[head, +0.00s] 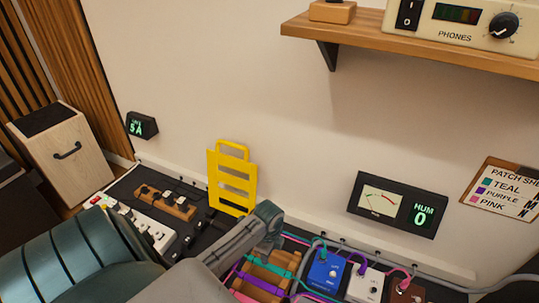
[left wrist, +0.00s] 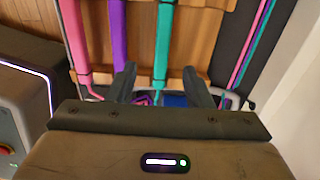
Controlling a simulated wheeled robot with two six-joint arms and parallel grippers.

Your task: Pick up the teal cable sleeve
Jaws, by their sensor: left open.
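The teal cable sleeve (left wrist: 163,45) lies across a wooden rack in the left wrist view. A purple sleeve (left wrist: 119,40) and a pink sleeve (left wrist: 75,42) lie beside it on the left. My left gripper (left wrist: 160,73) is open and empty, with one fingertip on each side of the teal sleeve's line. I cannot tell how far above it the fingers are. The left fingers are hidden there. My right gripper is not in view.
A blue pedal (head: 326,271), a white pedal (head: 364,285) and a brown pedal (head: 405,292) with plugged cables stand right of the rack. A yellow stand (head: 231,180) is behind my arm. The wall is close behind. A wooden shelf (head: 440,52) juts out above.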

